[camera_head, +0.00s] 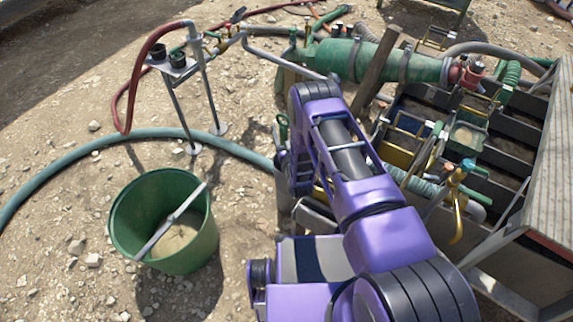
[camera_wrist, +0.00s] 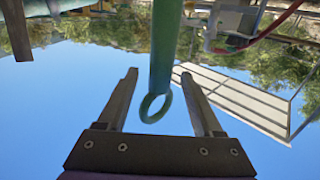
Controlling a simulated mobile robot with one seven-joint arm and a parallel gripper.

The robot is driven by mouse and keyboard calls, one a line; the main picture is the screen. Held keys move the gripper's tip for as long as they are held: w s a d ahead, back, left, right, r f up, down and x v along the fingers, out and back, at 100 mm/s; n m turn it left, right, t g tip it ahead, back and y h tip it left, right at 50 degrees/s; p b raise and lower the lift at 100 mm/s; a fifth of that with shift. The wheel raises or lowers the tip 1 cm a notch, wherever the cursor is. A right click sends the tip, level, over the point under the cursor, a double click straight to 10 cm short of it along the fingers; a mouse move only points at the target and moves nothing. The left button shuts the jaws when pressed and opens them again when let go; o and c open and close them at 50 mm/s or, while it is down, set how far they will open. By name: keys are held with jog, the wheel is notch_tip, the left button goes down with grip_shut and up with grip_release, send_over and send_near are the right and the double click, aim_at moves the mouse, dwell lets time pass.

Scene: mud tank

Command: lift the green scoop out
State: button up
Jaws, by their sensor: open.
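A green handle (camera_wrist: 165,50) with a ring at its end, seemingly the green scoop's, shows in the wrist view. Its shaft runs up out of the top of the picture, and its ring lies between the two fingers of my gripper (camera_wrist: 159,74). The fingers are open, with a gap on either side of the handle. A small green ring (camera_head: 283,123) shows just left of my arm in the head view and looks like the same handle. The scoop's bowl is not seen. My fingers are mostly hidden by my arm in the head view.
A green bucket (camera_head: 117,222) with a grey stick across it stands on stony ground at left. A blue-green hose (camera_head: 95,147) curves behind it. The mud tank with dark channels (camera_head: 508,128), valves and pipes crowds the right. A large green cylinder (camera_head: 340,60) lies behind my arm.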

jog(key=shift+w+a, duration=0.1)
jog(key=shift+w, duration=0.4)
grip_shut()
dwell(1.1)
